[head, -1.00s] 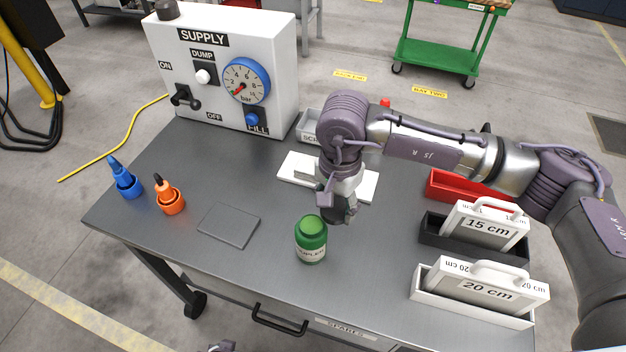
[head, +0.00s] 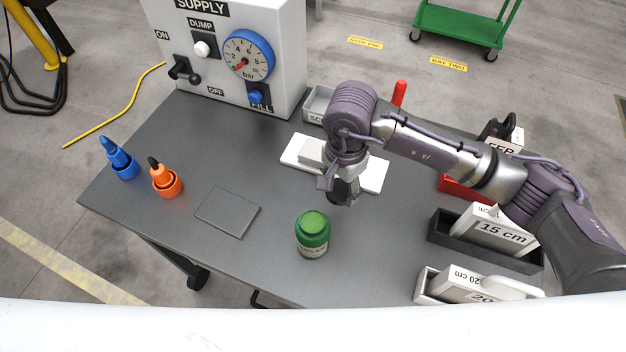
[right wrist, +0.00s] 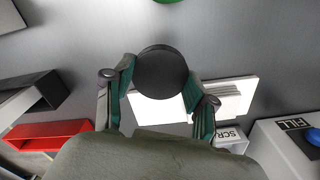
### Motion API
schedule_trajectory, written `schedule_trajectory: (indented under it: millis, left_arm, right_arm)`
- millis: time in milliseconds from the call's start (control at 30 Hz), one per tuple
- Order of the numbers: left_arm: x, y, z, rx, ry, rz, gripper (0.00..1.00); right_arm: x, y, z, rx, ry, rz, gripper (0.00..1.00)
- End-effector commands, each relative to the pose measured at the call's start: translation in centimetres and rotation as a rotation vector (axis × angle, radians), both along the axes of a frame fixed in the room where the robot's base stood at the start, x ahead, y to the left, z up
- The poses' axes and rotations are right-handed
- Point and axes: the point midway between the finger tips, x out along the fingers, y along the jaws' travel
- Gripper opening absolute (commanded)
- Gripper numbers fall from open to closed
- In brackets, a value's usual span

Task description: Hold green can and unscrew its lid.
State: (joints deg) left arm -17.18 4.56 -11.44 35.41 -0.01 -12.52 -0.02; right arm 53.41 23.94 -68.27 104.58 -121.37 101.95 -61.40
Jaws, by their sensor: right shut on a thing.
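A sliver of green at the top edge of the right wrist view (right wrist: 168,1) looks like the can. My right gripper (head: 345,201) is above the table, behind and right of the can and apart from it. In the right wrist view its fingers are shut on a black round object (right wrist: 162,73). My left gripper is not in view.
A supply box (head: 225,55) with a gauge stands at the back left. Blue (head: 121,160) and orange (head: 166,180) bottles stand at left, near a flat grey plate (head: 228,212). White blocks (head: 370,180) lie behind the gripper. Labelled trays (head: 450,240) line the right side.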

Motion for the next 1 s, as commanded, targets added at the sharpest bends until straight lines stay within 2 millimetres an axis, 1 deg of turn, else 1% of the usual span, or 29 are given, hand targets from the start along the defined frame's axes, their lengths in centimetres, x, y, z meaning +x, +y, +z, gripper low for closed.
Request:
schedule_trajectory:
  millis: [33,200,300,400,567,700,800,1000]
  left_arm:
    - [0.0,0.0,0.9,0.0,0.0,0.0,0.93]
    - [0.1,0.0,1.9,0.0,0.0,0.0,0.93]
    - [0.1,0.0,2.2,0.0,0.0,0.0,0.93]
    - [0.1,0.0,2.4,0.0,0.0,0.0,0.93]
    - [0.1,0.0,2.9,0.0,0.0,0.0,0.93]
    - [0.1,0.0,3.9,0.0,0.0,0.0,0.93]
    - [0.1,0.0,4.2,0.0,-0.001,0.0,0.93]
    - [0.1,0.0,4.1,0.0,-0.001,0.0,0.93]
  right_arm:
    - [0.5,1.1,-0.3,0.0,0.006,0.0,0.15]
    - [2.5,4.0,-2.5,0.0,0.006,0.001,0.15]
    - [3.3,5.1,-3.4,0.0,0.003,0.001,0.14]
    - [3.8,5.7,-4.0,0.0,0.001,0.001,0.14]
    - [4.0,6.0,-4.9,-0.001,0.004,0.0,0.14]
    - [3.9,6.0,-6.9,0.0,0.006,0.0,0.14]
    - [4.0,6.0,-8.0,0.0,0.003,0.0,0.14]
    - [4.1,5.9,-8.3,0.0,0.0,0.002,0.14]
